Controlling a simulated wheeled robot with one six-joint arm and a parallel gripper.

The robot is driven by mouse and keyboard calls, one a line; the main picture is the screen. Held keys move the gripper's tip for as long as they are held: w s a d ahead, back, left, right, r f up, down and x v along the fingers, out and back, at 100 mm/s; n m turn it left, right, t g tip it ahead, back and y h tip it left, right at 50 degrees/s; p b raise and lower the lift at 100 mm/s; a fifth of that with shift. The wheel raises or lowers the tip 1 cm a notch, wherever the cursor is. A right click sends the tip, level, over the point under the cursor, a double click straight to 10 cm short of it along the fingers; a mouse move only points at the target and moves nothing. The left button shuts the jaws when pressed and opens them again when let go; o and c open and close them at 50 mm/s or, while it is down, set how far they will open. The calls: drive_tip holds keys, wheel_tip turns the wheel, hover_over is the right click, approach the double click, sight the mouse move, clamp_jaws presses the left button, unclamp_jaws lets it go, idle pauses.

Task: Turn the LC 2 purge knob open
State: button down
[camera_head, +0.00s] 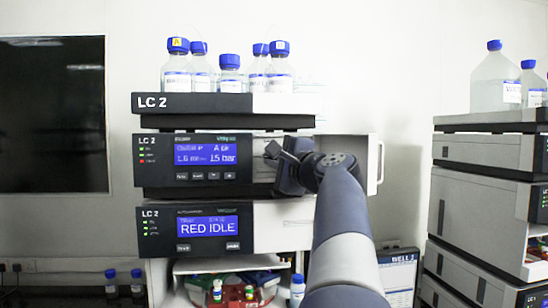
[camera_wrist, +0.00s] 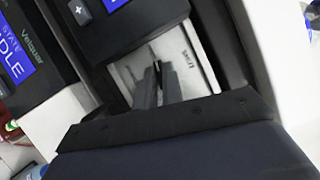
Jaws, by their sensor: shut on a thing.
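The LC 2 pump module (camera_head: 155,182) is the middle unit of the stack, with a lit blue display (camera_head: 206,150) reading about 15 bar. My gripper (camera_head: 278,152) is at its front, right of the display, where the light panel is recessed. In the wrist view, my two grey fingers (camera_wrist: 158,82) reach to the silvery panel (camera_wrist: 190,55) and are shut on a small dark thing, which I take as the purge knob (camera_wrist: 157,66). The fingers hide most of the knob, so its turn angle cannot be told.
Several blue-capped bottles (camera_head: 229,74) stand on the LC 2 top tray (camera_head: 200,103). The lower module (camera_head: 160,246) reads RED IDLE. A pale open door with a handle (camera_head: 377,165) sticks out right of the pump module. Another stack (camera_head: 480,200) stands at the right.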

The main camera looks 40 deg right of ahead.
drive_tip(key=shift+n+g+p, duration=0.3)
drive_tip(key=shift+n+g, duration=0.2)
drive_tip(key=shift+n, duration=0.6)
drive_tip(key=c, duration=1.5)
unclamp_jaws()
drive_tip(key=shift+c, duration=0.2)
drive_tip(key=s+a+b, duration=0.1)
drive_tip(key=s+b, duration=0.2)
drive_tip(key=s, duration=0.7)
drive_tip(key=shift+s+a, duration=0.3)
drive_tip(key=shift+a, duration=0.05)
